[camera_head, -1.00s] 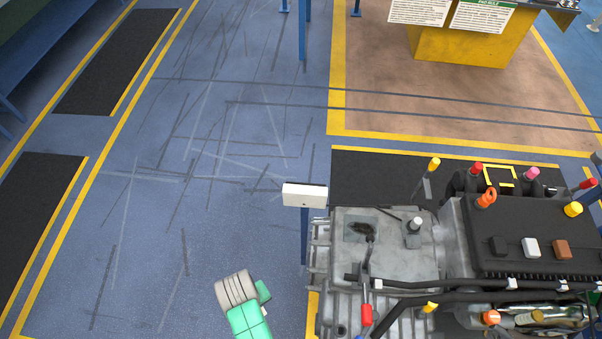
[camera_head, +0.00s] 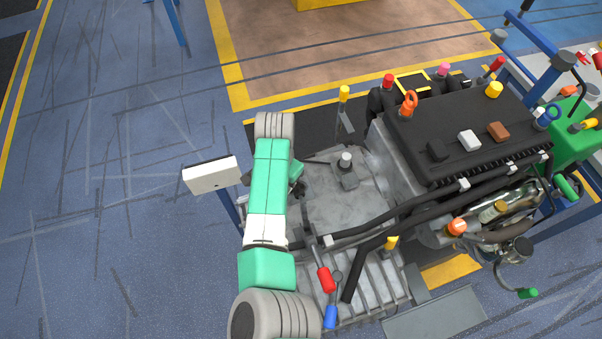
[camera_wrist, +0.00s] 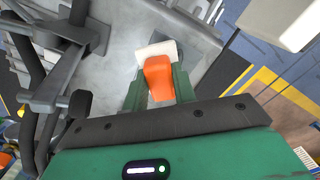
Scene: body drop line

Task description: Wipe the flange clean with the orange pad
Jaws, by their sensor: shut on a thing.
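My gripper (camera_wrist: 158,88) is shut on the orange pad (camera_wrist: 158,77), one green finger on each side of its orange grip. A pale, whitish block shows at the pad's far end. Behind it is a flat grey metal face (camera_wrist: 117,62), likely the flange, with some lighter smears. I cannot tell whether the pad touches it. In the head view the same grey face (camera_head: 345,208) lies on the left part of the engine unit. My arm covers its left edge there and hides the fingers and pad.
A white box on a post (camera_head: 211,175) stands just left of my arm. Black hoses (camera_head: 400,222) and a black cover (camera_head: 465,125) rise right of the grey face. Red-handled (camera_head: 326,279) and yellow-capped parts stick up nearby. The floor at left is clear.

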